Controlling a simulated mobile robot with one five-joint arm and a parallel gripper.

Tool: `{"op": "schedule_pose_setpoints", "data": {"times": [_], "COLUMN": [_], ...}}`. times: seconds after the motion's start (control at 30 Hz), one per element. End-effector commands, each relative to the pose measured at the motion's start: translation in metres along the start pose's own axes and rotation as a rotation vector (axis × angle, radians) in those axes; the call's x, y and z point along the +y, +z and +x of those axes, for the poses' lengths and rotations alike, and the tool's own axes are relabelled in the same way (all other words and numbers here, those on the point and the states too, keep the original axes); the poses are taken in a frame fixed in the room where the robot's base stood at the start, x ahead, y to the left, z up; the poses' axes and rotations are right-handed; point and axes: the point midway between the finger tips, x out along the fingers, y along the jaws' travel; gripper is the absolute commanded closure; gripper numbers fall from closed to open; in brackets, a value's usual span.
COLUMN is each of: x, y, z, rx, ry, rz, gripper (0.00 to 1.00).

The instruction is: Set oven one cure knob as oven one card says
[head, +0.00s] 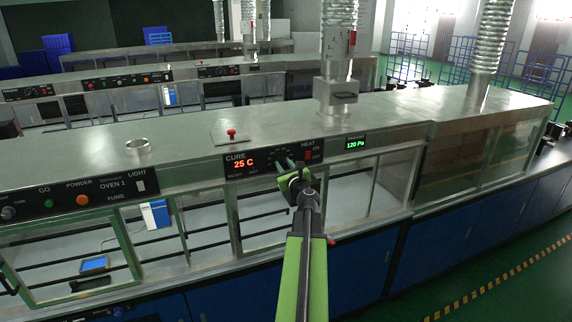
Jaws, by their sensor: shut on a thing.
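The oven one cure panel (262,160) is a black strip on the front of the long metal cabinet. Its red display (243,163) under the word CURE reads 25 C. My gripper (285,168) reaches up from the bottom centre to the panel, right of the display, and is shut on the cure knob. The knob is mostly hidden behind the fingers, so its pointer and setting cannot be read. A HEAT switch (308,155) sits just right of my gripper. I cannot make out an oven one card.
A green 120 Pa display (355,143) is right of the panel. The OVEN 1 panel (75,199) with GO, POWDER and LIGHT controls is at left. Glass doors (210,218) run below. A red button (231,133) stands on the cabinet top. Green floor (500,250) is clear at right.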

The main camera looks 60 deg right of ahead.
Motion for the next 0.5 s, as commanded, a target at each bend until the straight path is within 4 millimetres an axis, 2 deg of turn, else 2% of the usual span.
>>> {"op": "schedule_pose_setpoints", "data": {"times": [0.5], "x": [-0.0034], "y": [0.0015], "z": [0.0014], "rx": [0.001], "ry": [-0.008], "rz": [0.054], "gripper": [1.0]}}
